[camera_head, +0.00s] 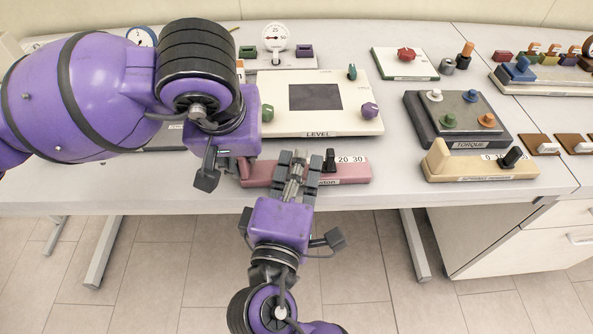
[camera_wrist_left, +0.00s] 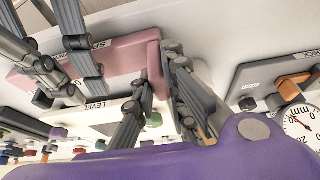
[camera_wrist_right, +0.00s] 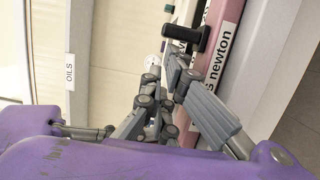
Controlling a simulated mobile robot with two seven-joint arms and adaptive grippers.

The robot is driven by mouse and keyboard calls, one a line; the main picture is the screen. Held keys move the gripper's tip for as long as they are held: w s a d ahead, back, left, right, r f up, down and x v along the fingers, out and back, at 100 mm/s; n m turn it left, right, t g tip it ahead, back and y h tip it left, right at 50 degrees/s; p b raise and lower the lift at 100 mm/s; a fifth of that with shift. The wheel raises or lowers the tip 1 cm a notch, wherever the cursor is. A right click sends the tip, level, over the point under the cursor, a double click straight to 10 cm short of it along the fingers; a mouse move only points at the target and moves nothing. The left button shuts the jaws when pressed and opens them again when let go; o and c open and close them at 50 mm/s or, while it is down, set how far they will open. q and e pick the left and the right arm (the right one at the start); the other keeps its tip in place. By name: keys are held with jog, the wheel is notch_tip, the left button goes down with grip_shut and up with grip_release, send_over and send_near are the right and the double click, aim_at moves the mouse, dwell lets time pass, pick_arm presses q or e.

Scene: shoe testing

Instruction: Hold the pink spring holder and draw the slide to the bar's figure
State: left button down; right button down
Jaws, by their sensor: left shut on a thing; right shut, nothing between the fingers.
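The pink spring holder (camera_head: 345,179) lies along the front edge of the table, with "20 30" on a white scale and a label ending in "newton". Its slide, a black knob (camera_head: 330,160), stands left of the "20"; it also shows in the right wrist view (camera_wrist_right: 186,36). My left gripper (camera_wrist_left: 160,75) is shut on the raised pink left end of the holder; my arm hides this from the head. My right gripper (camera_head: 298,158) is over the holder, left of the slide and apart from it, shut with nothing held. It hides part of the scale.
The cream LEVEL panel (camera_head: 352,90) with a dark screen stands just behind the holder. A grey TORQUE board (camera_head: 468,140) and a beige block with a black knob (camera_head: 480,173) stand to the right. Bare table lies between the holder and the beige block.

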jog(key=shift+d, duration=0.6)
jog(key=v, duration=1)
jog(key=shift+a, duration=0.1)
pick_arm(q)
jog(key=c, duration=1.7)
grip_release()
